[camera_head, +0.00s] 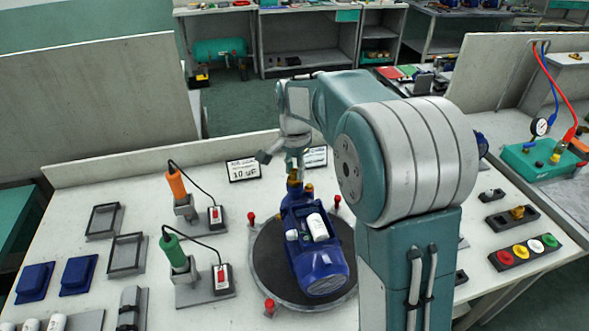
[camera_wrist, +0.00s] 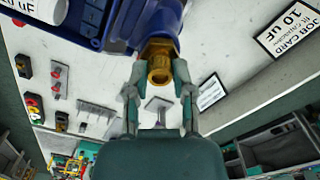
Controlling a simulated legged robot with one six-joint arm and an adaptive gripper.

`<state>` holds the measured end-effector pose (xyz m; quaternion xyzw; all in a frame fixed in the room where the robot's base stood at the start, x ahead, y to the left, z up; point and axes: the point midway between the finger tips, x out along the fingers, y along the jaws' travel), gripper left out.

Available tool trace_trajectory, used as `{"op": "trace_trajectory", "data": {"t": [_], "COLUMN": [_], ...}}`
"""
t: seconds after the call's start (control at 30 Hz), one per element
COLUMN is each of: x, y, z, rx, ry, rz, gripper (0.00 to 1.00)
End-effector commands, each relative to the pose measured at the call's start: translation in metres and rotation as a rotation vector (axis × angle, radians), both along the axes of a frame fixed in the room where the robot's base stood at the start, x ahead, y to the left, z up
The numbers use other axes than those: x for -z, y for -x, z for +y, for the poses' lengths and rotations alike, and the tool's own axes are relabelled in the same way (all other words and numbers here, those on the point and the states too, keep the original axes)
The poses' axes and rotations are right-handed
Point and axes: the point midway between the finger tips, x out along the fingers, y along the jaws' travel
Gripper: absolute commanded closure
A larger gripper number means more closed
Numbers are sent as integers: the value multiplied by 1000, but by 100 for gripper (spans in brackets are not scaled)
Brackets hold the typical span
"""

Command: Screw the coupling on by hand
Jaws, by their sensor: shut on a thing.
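The blue pump (camera_head: 318,262) lies on a dark round turntable (camera_head: 268,262) in the middle of the bench, with a white cylinder on its upper side. A brass coupling (camera_wrist: 158,62) sits at the pump's end in the wrist view; in the head view brass shows at the pump's far end (camera_head: 294,178). My gripper (camera_wrist: 160,88) is at this end, its two fingers on either side of the brass coupling and shut on it. How far the coupling is threaded cannot be seen. In the head view my arm hides part of the bench to the right.
Orange (camera_head: 176,184) and green (camera_head: 173,250) handled tools stand in holders left of the turntable. Red posts (camera_head: 270,305) rise around the turntable. A job card (camera_head: 243,170) reading 10 uF stands behind. Trays and blue boxes (camera_head: 78,274) lie at left; a coloured-ring rack (camera_head: 524,250) lies at right.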

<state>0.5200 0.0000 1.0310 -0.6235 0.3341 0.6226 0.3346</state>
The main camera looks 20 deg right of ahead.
Motion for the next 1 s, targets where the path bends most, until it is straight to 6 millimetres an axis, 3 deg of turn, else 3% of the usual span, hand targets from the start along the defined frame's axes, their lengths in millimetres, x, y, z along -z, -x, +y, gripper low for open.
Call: {"op": "trace_trajectory", "data": {"t": [0.27, 0.63, 1.0], "x": [3, 3, 4], "y": [1, 1, 1], "z": [0, 0, 0], "rx": [255, 303, 588], "ry": [1, 0, 2], "rz": [5, 7, 8], "gripper": [100, 100, 100]}}
